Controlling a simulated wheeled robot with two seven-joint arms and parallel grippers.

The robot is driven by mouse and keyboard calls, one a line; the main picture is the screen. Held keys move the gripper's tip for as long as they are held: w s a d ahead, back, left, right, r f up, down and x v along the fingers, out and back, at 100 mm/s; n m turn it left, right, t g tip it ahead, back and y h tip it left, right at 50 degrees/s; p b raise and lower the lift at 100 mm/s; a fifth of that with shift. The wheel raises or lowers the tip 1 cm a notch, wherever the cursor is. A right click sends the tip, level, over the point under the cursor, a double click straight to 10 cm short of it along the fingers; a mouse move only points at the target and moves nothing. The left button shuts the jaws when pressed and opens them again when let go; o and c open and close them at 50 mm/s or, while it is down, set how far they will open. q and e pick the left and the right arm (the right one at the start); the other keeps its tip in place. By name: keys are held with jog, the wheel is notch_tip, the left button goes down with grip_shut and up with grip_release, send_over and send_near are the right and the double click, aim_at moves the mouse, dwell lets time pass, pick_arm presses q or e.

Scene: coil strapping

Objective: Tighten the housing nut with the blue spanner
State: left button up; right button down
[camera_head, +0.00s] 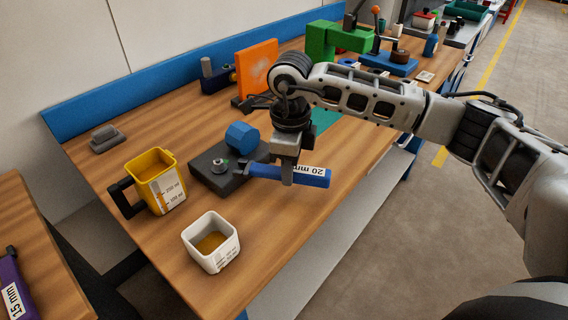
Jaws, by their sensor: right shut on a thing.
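The blue spanner (312,176), labelled 20 mm, is in my right gripper (289,178), which is shut on its shaft. It lies roughly level, its grey jaw end (251,171) pointing left over the right side of the dark housing (236,178). A small grey and green fitting (220,165), perhaps the housing nut, sits on top of the housing. The spanner's jaw end looks apart from it, to its right. A blue hexagonal piece (241,137) stands at the back of the housing. My left gripper is out of view.
A yellow jug (157,178) and a white cup (211,242) stand left and in front of the housing. An orange block (257,67) and a green machine (322,42) stand farther back. A purple 15 mm tool (13,287) lies on another table at lower left.

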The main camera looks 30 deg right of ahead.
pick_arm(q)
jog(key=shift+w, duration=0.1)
pick_arm(e)
jog(key=shift+s, duration=0.1)
